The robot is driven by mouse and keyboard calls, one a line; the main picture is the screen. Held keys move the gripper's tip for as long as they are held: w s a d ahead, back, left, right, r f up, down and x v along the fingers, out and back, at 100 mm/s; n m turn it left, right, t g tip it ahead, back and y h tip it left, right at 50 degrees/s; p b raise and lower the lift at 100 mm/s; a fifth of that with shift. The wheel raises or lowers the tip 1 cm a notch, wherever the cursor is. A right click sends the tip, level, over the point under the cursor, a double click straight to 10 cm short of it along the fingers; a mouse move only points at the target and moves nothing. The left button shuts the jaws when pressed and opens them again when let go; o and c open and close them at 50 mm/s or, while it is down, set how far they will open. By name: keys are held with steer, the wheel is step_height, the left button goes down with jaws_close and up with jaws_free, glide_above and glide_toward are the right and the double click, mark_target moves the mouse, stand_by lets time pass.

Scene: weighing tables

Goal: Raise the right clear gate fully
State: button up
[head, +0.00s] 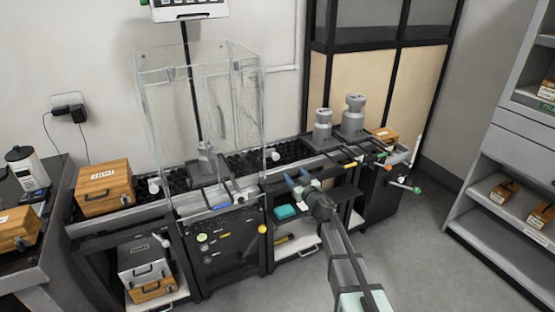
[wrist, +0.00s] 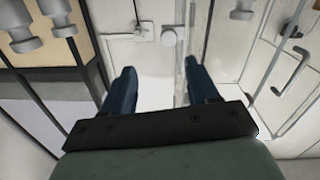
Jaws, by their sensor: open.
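The clear weighing enclosure (head: 200,70) stands on the middle bench. Its right clear gate (head: 250,110) is the see-through panel on the right side, and it appears down. A white round knob (head: 275,155) sits by that gate's lower part. My gripper (head: 297,177) has blue fingers and is just right of and below the knob in the head view. In the wrist view my gripper (wrist: 158,78) is open and empty, apart from the knob.
Two grey weights (head: 323,130) (head: 354,117) stand on the right bench. A metal weight (head: 206,160) is inside the enclosure. A wooden box (head: 103,187) is left of it. Coloured-ended levers (head: 404,187) stick out at the right bench's front. Open floor lies front right.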

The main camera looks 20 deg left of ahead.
mark_target(277, 157)
steer(key=shift+s+a+r+m+y, duration=0.25)
steer(key=shift+a+m+y, duration=0.15)
steer(key=shift+a+m, duration=0.15)
steer(key=x, duration=1.3)
steer(key=shift+w+a+f, duration=0.2)
steer(key=shift+f, duration=0.05)
jaws_close()
